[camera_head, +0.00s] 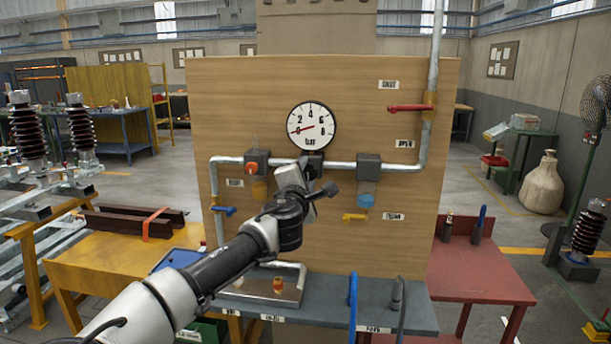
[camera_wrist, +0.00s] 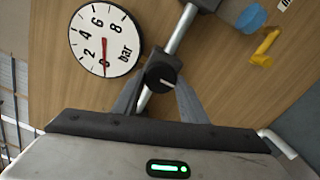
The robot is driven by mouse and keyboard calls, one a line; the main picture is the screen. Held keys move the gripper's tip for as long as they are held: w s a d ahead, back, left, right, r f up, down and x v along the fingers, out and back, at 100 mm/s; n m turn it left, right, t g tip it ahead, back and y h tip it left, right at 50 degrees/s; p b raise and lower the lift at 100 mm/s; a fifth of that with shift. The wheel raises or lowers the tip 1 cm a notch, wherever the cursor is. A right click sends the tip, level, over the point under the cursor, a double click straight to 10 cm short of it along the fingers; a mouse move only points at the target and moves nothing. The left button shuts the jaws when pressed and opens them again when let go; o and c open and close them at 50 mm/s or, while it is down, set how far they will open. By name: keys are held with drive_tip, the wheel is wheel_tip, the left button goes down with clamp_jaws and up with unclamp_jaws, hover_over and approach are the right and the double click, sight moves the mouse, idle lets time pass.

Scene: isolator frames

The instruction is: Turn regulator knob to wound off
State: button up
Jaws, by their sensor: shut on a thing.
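The regulator knob (camera_wrist: 160,77) is black with a white mark and sits on the pipe below the gauge. In the wrist view its mark points toward the right of the picture. My gripper (camera_wrist: 158,84) has a finger on each side of the knob and is shut on it. In the head view my gripper (camera_head: 304,174) is in front of the regulator and hides the knob. The round white bar gauge (camera_head: 311,125) has its red needle at about 0. It also shows in the wrist view (camera_wrist: 104,38).
The wooden panel (camera_head: 240,100) carries a red-handled valve (camera_head: 408,108), a blue valve (camera_head: 223,210), a yellow valve (camera_head: 355,217) and a blue-bowled unit (camera_head: 366,200). A grey shelf (camera_head: 408,318) with a blue hook (camera_head: 352,300) is below. Pipes run close beside my gripper.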

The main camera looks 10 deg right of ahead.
drive_tip(key=o, duration=1)
drive_tip(key=v, duration=1.7)
drive_tip(key=shift+s, duration=0.2)
